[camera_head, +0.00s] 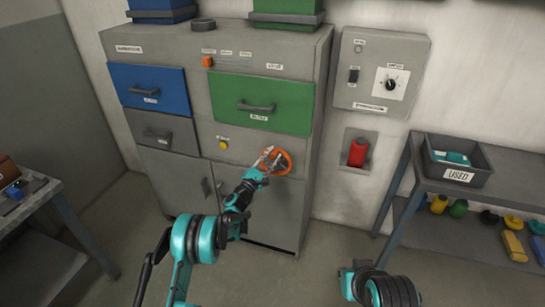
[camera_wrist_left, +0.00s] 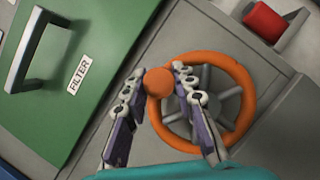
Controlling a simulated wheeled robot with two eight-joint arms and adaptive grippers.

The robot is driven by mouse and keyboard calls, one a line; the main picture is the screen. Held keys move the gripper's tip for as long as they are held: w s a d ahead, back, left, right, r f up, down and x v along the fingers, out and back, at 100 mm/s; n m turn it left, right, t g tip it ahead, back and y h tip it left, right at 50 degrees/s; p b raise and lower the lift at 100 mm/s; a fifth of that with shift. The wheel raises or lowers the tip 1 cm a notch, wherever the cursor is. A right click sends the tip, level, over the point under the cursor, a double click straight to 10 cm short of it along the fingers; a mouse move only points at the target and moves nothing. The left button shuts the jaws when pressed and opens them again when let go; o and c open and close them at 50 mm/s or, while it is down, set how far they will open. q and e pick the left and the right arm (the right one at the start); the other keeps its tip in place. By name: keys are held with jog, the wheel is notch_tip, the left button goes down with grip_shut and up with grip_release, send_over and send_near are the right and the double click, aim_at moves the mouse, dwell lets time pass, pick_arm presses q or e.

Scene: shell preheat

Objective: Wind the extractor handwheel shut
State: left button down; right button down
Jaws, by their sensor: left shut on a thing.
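The orange extractor handwheel (camera_head: 287,160) is on the front of the grey cabinet, below the green drawer. In the left wrist view the handwheel (camera_wrist_left: 249,92) shows its orange rim, grey spokes and a round orange knob (camera_wrist_left: 159,81) at the rim's left side. My left gripper (camera_head: 268,154) is at the wheel's upper left. In the left wrist view my left gripper (camera_wrist_left: 162,78) has its fingers on either side of the knob and is shut on it. My right gripper is out of view; only part of my right arm shows at the bottom.
The green drawer (camera_head: 261,102) with its handle is just above the wheel, and a yellow button (camera_head: 223,145) is to its left. A red object (camera_head: 358,152) sits in a wall recess at right. A shelf with a USED bin (camera_head: 459,176) stands farther right.

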pick_arm(q)
jog(key=shift+a, duration=0.1)
jog(key=c, duration=1.2)
grip_release()
jog(key=v, duration=1.2)
